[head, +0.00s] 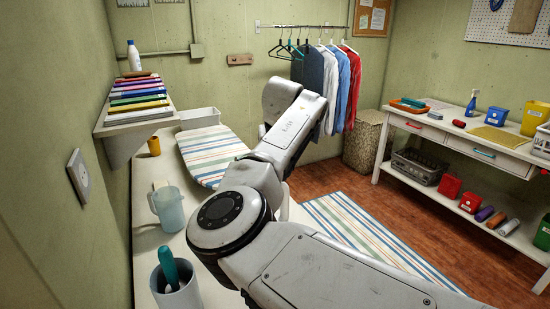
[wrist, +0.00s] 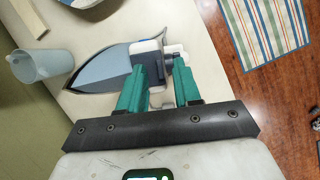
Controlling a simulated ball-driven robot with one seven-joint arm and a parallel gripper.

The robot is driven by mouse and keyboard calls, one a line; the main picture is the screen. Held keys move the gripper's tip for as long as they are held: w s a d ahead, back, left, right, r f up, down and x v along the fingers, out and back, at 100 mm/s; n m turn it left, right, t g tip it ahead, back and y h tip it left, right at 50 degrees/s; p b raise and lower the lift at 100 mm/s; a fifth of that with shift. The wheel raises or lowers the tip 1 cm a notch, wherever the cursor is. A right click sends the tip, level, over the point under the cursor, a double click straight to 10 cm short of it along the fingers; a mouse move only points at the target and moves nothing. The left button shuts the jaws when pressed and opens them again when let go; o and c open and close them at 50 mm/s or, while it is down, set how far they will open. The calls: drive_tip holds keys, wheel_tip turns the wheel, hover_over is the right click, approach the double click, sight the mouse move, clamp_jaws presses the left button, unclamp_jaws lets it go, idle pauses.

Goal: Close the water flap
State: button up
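In the wrist view, a blue-grey and white iron (wrist: 105,70) lies on the pale counter, its pointed end to the left. Its white and dark heel end is at the fingertips. A small white part (wrist: 173,50) stands out at that end; I cannot tell if it is the water flap or how far that is open. My gripper (wrist: 166,68) has teal fingers held apart, with a gap between their tips over the heel end. I cannot tell whether they touch it. In the head view, my arm hides the gripper and the iron.
A translucent jug (wrist: 42,65) stands left of the iron; the head view shows it too (head: 168,208). A grey cup (head: 178,290) with a teal-handled tool is nearer. A striped ironing board (head: 210,152) lies behind. Folded cloths (head: 138,98) sit on a wall shelf.

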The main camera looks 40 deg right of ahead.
drive_tip(key=shift+r, duration=0.15)
drive_tip(key=b+v, duration=0.1)
drive_tip(key=v, duration=0.9)
drive_tip(key=shift+s+r, duration=0.2)
drive_tip(key=shift+a, duration=0.1)
